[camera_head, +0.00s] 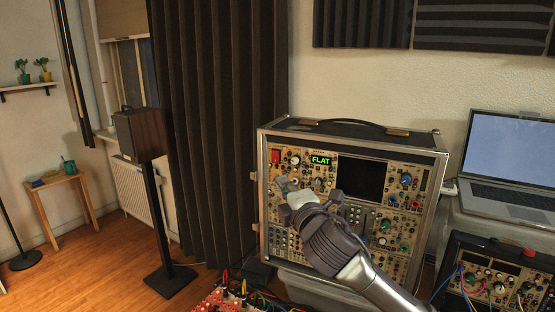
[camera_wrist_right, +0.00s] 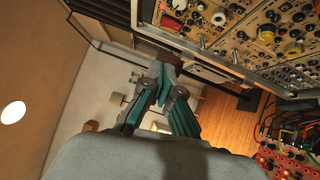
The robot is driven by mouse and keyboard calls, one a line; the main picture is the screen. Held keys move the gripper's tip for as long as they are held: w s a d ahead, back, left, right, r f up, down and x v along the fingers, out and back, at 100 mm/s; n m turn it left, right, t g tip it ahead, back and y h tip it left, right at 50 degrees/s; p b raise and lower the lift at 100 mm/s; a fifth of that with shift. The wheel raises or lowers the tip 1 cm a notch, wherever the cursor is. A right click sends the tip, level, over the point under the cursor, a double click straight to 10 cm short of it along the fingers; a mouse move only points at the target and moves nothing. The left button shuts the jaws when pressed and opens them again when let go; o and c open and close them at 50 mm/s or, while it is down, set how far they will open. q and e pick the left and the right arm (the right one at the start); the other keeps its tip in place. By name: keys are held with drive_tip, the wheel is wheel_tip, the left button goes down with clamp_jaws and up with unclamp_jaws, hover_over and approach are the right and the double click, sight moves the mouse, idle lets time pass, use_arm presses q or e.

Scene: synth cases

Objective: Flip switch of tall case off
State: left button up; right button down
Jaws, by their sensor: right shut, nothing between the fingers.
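The tall case (camera_head: 438,215) stands upright, a metal-edged case with a beige panel of knobs, a dark screen and a green display reading "FLAT" (camera_head: 320,160). A red switch (camera_head: 276,156) sits at the upper left of its panel; whether it is on or off is too small to tell. My right gripper (camera_head: 284,184) is shut and empty, in front of the panel's left side, just below the red switch in the picture. In the right wrist view its fingertips (camera_wrist_right: 161,76) are together, with the case's panel (camera_wrist_right: 235,45) at the upper right. My left gripper is not in view.
A laptop (camera_head: 510,165) stands to the right, with a lower case (camera_head: 500,280) of knobs and cables in front. A red module with cables (camera_head: 235,297) lies at the bottom. A speaker on a stand (camera_head: 140,135) and a dark curtain (camera_head: 225,110) are to the left.

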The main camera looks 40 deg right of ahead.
drive_tip(key=p, duration=0.3)
approach(275, 153)
drive_tip(key=w+a, duration=0.2)
drive_tip(key=a, duration=0.1)
drive_tip(key=w+d+p, duration=0.1)
drive_tip(key=w, duration=0.1)
drive_tip(key=w+d+p, duration=0.1)
drive_tip(key=w+d, duration=0.1)
drive_tip(key=shift+w+r, duration=0.1)
drive_tip(key=shift+w+d, duration=0.15)
drive_tip(key=shift+d, duration=0.45)
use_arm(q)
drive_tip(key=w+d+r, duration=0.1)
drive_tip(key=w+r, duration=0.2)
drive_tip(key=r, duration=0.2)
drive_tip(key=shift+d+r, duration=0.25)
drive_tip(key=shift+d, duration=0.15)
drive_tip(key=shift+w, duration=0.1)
use_arm(e)
drive_tip(key=shift+w, duration=0.1)
drive_tip(key=shift+w+d+r+p, duration=0.1)
drive_tip(key=shift+r+p, duration=0.05)
drive_tip(key=shift+p, duration=0.15)
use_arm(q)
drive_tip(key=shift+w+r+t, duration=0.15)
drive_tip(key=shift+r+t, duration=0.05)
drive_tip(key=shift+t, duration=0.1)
use_arm(e)
drive_tip(key=shift+d, duration=0.1)
